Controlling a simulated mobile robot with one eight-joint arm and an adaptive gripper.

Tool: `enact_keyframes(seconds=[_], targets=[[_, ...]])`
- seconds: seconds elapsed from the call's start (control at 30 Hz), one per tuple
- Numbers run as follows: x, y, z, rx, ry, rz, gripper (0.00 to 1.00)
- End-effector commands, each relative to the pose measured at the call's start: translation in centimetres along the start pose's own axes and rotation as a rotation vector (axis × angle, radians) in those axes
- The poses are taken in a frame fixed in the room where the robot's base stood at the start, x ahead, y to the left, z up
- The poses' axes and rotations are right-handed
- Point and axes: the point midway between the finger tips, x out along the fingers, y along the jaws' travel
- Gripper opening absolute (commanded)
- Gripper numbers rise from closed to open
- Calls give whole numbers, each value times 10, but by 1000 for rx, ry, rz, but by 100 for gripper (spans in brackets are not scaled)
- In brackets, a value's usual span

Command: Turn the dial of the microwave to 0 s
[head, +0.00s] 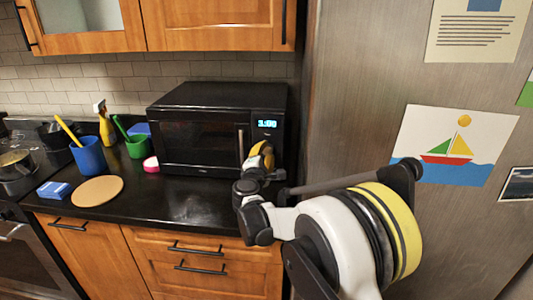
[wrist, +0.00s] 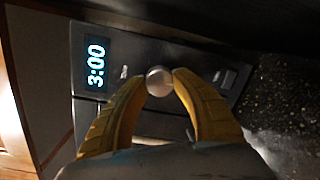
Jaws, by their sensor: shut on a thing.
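The black microwave (head: 196,130) stands on the counter against the tiled wall, with its door shut. Its lit display (head: 267,124) shows blue digits, which read 3:00 in the wrist view (wrist: 96,63). The round silver dial (wrist: 159,81) sits on the control panel. My gripper (wrist: 158,84) is shut on the dial, with one yellow finger on each side of it. In the head view my gripper (head: 262,155) is at the right side of the microwave front and hides the dial there.
A large metal fridge (head: 350,90) stands close to the right of the microwave. Left on the counter are a blue cup (head: 89,156), a green cup (head: 136,147), a yellow spray bottle (head: 105,124), a round board (head: 94,190) and a blue box (head: 54,190). The counter before the microwave is clear.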

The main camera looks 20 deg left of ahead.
Motion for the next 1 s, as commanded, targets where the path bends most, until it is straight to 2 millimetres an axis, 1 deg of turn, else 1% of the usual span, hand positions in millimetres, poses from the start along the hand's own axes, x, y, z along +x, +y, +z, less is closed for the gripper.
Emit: enact_keyframes(seconds=[1.0], targets=[[0, -2, -1, -960, -66, 78, 2]])
